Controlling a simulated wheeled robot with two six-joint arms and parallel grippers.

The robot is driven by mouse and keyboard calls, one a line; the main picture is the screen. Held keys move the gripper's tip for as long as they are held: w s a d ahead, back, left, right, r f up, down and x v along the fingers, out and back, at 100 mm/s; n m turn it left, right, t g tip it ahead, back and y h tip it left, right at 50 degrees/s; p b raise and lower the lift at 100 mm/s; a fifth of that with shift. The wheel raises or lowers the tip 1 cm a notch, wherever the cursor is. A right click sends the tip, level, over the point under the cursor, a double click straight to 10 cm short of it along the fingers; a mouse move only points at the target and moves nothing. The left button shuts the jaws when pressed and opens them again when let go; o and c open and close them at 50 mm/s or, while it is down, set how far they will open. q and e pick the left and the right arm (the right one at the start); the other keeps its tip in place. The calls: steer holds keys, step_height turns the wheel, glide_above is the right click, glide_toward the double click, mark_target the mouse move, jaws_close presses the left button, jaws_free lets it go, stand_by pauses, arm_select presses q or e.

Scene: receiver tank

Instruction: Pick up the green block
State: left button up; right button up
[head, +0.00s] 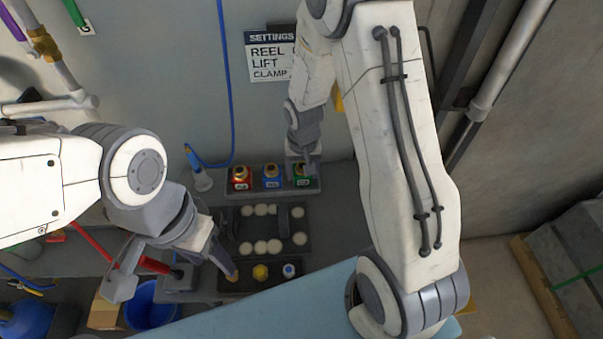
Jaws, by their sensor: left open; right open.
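The green block (302,182) sits at the right end of a row of coloured blocks in a dark rack at the back. A gold-coloured knob shows on its top, partly hidden by my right gripper. My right gripper (302,163) is open, just over the green block; I cannot tell whether its fingers touch or surround it. My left gripper (178,274) is open at the lower left, well away from the green block, with no object visible between its fingers.
A red block (240,184) and a blue block (272,182) stand left of the green one in the rack (257,193). In front is a dark tray (231,216) with several pale discs. A yellow knob (260,272) stands nearer. A blue bucket (150,306) is at lower left.

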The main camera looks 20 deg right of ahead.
jaws_close()
steer(key=shift+r, duration=0.2)
